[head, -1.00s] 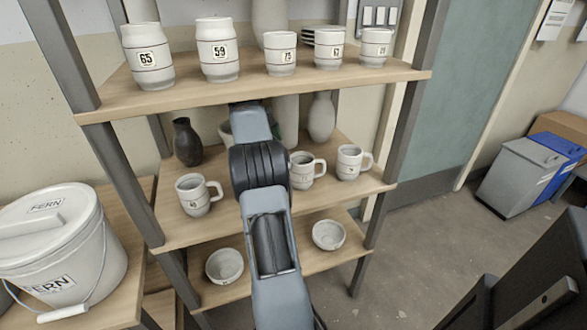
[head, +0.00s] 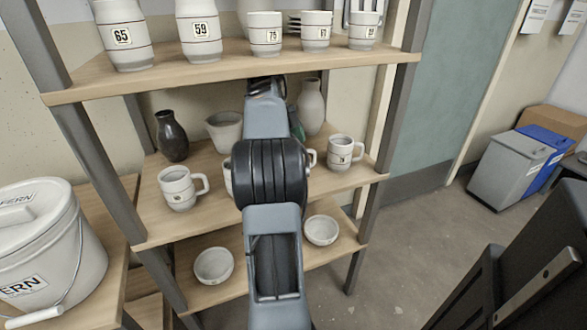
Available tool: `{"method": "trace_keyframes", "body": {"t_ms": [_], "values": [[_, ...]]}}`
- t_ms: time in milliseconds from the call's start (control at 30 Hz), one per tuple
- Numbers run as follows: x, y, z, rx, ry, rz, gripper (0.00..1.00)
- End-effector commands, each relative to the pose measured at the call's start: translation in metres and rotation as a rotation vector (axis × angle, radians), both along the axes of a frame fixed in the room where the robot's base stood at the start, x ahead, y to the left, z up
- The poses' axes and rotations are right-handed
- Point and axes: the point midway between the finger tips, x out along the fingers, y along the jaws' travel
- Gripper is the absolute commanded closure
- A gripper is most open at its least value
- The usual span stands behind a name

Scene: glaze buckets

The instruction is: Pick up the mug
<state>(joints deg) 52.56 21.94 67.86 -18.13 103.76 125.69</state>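Three white mugs or more stand on the middle shelf. The left mug (head: 182,188) has its handle to the right and is in full view. The right mug (head: 341,152) stands near the right post, also with its handle to the right. Between them my arm covers most of another mug, whose handle (head: 312,157) shows at the arm's right edge. A sliver of a further white thing (head: 228,180) shows left of the arm. My arm reaches over the middle shelf below the upper board. My gripper's fingers are hidden behind the arm, so their state and hold do not show.
The upper shelf (head: 240,68) holds several numbered white vessels above the arm. A dark vase (head: 172,137), a pale bowl (head: 224,131) and a white vase (head: 311,105) stand behind the mugs. Bowls (head: 213,265) sit below. A lidded bucket (head: 45,245) is at left.

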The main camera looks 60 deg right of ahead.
Motion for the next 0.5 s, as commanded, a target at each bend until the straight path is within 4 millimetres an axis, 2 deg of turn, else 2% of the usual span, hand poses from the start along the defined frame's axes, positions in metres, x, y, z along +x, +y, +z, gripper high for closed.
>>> {"method": "trace_keyframes", "body": {"t_ms": [67, 100, 233, 500], "values": [[-0.014, 0.001, -0.003, -0.001, -0.001, -0.003, 0.0], [-0.015, 0.001, -0.013, 0.003, 0.001, -0.001, 0.0], [-0.02, 0.001, -0.025, 0.001, 0.0, 0.0, 0.0], [-0.022, 0.001, -0.028, 0.0, 0.0, 0.001, 0.0]]}}
